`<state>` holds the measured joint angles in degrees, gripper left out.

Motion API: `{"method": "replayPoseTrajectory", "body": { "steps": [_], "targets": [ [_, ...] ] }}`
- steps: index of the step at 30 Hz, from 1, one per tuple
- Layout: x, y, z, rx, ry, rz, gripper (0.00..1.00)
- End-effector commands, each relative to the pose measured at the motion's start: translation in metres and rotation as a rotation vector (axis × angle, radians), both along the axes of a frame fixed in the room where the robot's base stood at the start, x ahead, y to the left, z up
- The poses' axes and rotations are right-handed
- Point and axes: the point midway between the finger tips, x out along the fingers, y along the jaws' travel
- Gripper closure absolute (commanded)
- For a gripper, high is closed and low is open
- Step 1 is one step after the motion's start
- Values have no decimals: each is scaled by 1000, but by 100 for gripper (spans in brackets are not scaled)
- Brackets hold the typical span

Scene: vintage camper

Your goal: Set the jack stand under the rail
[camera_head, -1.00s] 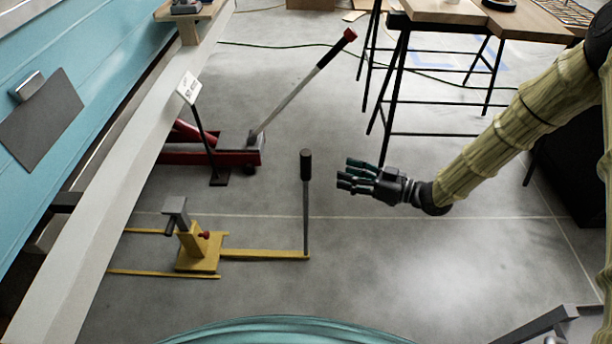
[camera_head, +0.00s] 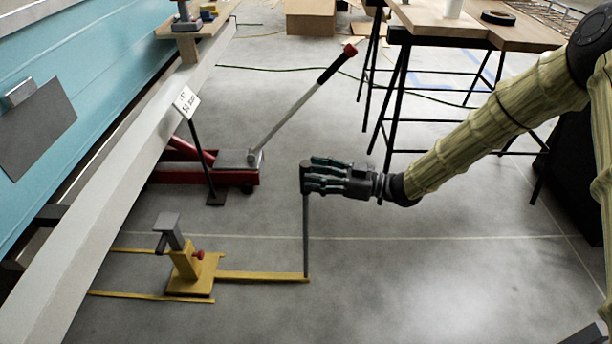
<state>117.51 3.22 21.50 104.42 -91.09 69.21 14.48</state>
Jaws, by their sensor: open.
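The yellow jack stand (camera_head: 186,272) stands upright on the floor, with a grey saddle on top and a red knob on its side. A yellow bar runs right from it to a thin upright grey handle (camera_head: 306,235) with a dark grip. The white rail (camera_head: 110,170) runs diagonally along the camper's lower side, left of the stand. The stand shows to the right of the rail in this view. My gripper (camera_head: 318,176) is open at the handle's dark grip, with its fingers overlapping the grip; I cannot tell whether they touch it.
A red floor jack (camera_head: 215,170) with a long handle sits beyond the stand near the rail. A small sign (camera_head: 186,102) stands in front of it. A workbench (camera_head: 440,22) with black legs is at the back right. The floor right of the handle is clear.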

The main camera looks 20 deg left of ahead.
Motion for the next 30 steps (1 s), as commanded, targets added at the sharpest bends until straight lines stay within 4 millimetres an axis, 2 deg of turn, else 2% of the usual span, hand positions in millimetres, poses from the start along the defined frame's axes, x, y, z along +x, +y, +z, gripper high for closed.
{"method": "replayPoseTrajectory", "body": {
  "steps": [6,18,20,27,30],
  "targets": [
    [-2,23,-1,-1,0,1,51],
    [-2,29,0,-1,0,-1,51],
    [-2,29,0,-1,0,-1,58],
    [-2,29,0,-1,0,-1,100],
    [-2,29,0,-1,0,-1,100]
  ]
}}
